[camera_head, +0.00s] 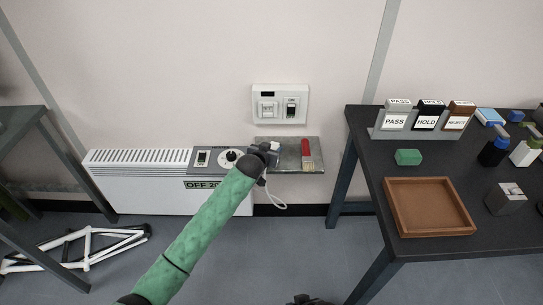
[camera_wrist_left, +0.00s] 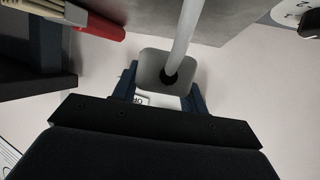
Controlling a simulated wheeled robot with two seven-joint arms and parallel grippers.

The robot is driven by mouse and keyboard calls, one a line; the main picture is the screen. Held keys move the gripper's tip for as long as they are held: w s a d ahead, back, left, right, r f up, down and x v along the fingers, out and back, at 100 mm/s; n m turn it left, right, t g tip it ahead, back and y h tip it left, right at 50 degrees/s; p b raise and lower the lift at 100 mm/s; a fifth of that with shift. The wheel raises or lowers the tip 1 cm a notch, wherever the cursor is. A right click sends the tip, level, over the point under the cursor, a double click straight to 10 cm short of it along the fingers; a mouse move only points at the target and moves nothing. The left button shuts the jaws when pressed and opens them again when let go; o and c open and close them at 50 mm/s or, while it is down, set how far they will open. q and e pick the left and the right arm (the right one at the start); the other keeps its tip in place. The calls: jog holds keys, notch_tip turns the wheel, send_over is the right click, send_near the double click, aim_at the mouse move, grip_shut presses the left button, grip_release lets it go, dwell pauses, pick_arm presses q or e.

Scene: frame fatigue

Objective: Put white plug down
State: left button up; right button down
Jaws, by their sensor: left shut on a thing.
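My left gripper (camera_head: 266,154), at the end of the green-sleeved arm, is at the left end of the grey metal shelf (camera_head: 287,166). In the left wrist view my left gripper (camera_wrist_left: 162,95) is shut on the white plug (camera_wrist_left: 150,65), a pale block between the dark blue fingers. A white cord (camera_wrist_left: 185,32) runs from the plug across the grey surface. In the head view the cord (camera_head: 278,205) hangs in a loop below the gripper, and the plug is mostly hidden. I cannot tell whether the plug touches the shelf. A dark part at the bottom edge may be my right gripper (camera_head: 308,299).
A red-handled thing (camera_head: 306,149) lies on the shelf's right part. A wall plate (camera_head: 280,104) with a switch is above. A white heater (camera_head: 130,180) is left. The dark table (camera_head: 361,125) at right holds a brown tray (camera_head: 395,222), a green block (camera_head: 408,157) and labelled signs (camera_head: 396,116).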

pick_arm(q)
notch_tip(320, 180, down, 3)
jog(key=shift+f, duration=0.35)
pick_arm(e)
jog(key=shift+s+r, duration=0.1)
jog(key=shift+r, duration=0.8)
pick_arm(q)
jog(key=o, duration=1.1)
jog(key=shift+f, duration=0.1)
pick_arm(e)
jog(key=shift+f, duration=0.1)
